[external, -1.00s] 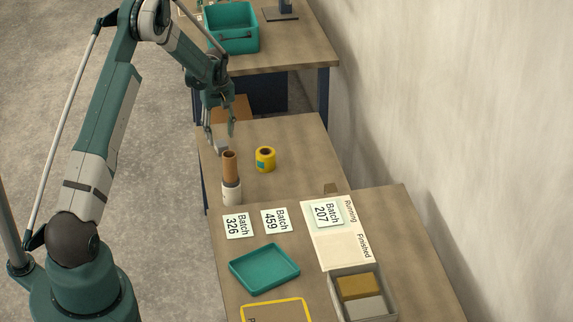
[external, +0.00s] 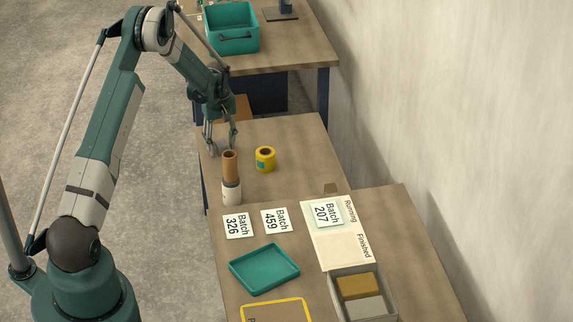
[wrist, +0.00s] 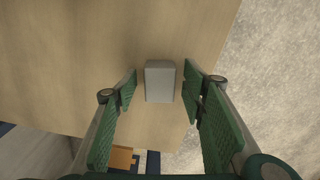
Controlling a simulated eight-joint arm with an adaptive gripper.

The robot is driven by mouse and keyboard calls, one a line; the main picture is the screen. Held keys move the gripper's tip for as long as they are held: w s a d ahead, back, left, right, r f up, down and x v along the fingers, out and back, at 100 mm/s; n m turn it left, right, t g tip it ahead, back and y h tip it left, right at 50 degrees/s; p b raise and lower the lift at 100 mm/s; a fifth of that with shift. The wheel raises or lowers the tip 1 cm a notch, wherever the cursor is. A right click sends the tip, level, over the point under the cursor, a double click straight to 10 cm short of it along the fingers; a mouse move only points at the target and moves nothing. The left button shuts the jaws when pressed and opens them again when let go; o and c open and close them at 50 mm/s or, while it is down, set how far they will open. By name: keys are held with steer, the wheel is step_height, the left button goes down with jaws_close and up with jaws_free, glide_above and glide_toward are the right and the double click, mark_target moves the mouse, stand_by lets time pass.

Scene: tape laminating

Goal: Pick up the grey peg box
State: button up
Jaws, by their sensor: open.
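The grey peg box (wrist: 160,81) lies on the wooden table, near its edge, in the wrist view. It is a small plain block. My gripper (wrist: 161,88) is open, with one green-padded finger on each side of the box and a visible gap to both. In the external view my gripper (external: 222,147) is low over the far left part of the middle table, and its fingers mostly hide the box. I cannot tell how high the fingertips are above the table.
An orange-brown box (wrist: 122,157) is below the table edge. A bin (external: 335,276) with yellow and grey blocks stands at the front right.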

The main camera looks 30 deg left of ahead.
mark_target(228, 145)
steer(key=shift+c, duration=0.5)
steer(key=c, duration=0.9)
steer(key=shift+r, duration=0.1)
step_height(228, 145, up, 10)
steer(key=shift+f+p, duration=0.1)
steer(key=shift+p, duration=0.95)
